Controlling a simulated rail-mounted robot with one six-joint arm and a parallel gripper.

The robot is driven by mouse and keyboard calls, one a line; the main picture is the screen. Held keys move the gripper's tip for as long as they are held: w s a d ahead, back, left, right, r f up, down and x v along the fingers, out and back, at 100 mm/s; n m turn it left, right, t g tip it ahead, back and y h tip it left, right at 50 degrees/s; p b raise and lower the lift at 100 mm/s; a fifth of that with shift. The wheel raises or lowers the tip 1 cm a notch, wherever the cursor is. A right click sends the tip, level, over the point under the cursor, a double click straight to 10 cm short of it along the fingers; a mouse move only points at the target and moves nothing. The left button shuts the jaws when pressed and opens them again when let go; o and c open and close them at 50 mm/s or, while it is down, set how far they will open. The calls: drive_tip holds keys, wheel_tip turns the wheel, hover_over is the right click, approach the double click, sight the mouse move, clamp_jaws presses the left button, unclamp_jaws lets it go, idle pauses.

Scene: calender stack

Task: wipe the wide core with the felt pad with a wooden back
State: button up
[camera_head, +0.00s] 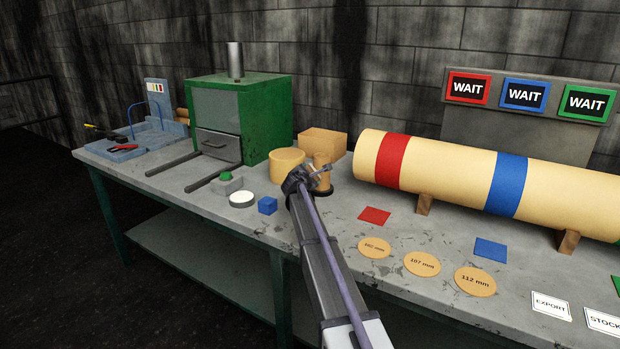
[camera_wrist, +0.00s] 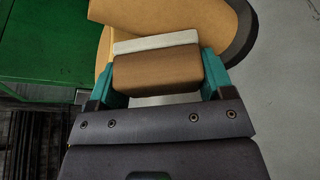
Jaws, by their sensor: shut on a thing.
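My gripper (camera_head: 308,178) is shut on the felt pad with a wooden back (camera_wrist: 155,75); the brown wood and pale felt edge show between its teal fingers in the wrist view. A wide tan core (camera_head: 286,164) stands upright on the bench, just behind and left of my gripper. A narrower tan core (camera_head: 322,165) stands on a dark round base to its right, partly behind my gripper. In the wrist view, tan surfaces (camera_wrist: 175,18) lie just beyond the felt edge; I cannot tell whether the pad touches them. The pad is not clear in the head view.
A green furnace (camera_head: 266,110) stands behind left, and a tan box (camera_head: 323,141) behind the cores. A white disc (camera_head: 241,199) and blue cube (camera_head: 267,205) lie left of my arm. A long banded roll (camera_head: 450,175) rests on wooden supports to the right.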

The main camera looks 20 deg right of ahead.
drive_tip(key=shift+s+a, duration=0.55)
drive_tip(key=shift+a, duration=0.3)
drive_tip(key=shift+s+a, duration=0.55)
drive_tip(key=shift+a, duration=0.25)
drive_tip(key=shift+s+a, duration=0.55)
drive_tip(key=shift+a, duration=0.3)
drive_tip(key=shift+s+a, duration=0.45)
drive_tip(key=shift+a, duration=0.2)
drive_tip(key=shift+s+a, duration=0.4)
drive_tip(key=shift+a, duration=0.2)
drive_tip(key=shift+r, duration=0.1)
